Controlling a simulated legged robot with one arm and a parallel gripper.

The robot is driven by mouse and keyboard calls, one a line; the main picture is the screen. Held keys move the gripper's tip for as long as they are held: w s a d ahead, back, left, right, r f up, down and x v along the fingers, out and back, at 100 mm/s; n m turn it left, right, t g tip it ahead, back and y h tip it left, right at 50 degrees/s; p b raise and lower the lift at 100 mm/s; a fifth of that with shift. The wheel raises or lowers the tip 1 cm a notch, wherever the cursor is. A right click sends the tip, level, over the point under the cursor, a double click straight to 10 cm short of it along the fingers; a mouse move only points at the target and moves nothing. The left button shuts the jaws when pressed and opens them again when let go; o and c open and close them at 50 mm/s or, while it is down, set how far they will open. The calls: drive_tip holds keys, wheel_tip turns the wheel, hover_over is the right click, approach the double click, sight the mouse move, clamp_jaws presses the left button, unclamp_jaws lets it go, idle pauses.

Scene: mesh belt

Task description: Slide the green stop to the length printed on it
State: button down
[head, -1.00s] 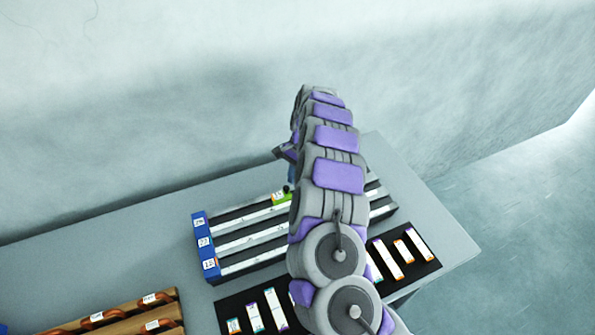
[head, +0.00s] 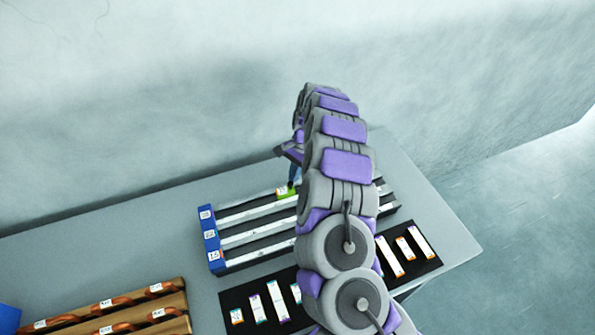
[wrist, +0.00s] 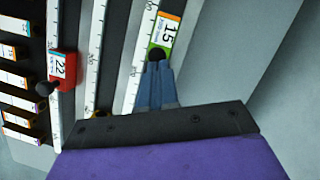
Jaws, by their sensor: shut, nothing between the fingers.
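The green stop (wrist: 160,46) sits on an outer rail (wrist: 138,60) with a white printed scale; its white label reads 15. A black knob (wrist: 156,54) stands on it. In the head view the green stop (head: 284,193) is on the far rail, just left of my arm. My gripper (wrist: 156,66) has its blue fingers shut and empty, tips at the knob; I cannot tell whether they touch it. In the head view my gripper (head: 292,178) is partly hidden. The scale reading at the stop is too small to tell.
A red stop (wrist: 65,70) labelled 22 sits on another rail. A blue end block (head: 209,240) closes the rails' left end. A black mat (head: 240,298) with labelled strips and brown racks (head: 130,310) lie nearer.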

drive_tip(key=shift+s+a+f, duration=0.2)
drive_tip(key=shift+a, duration=0.15)
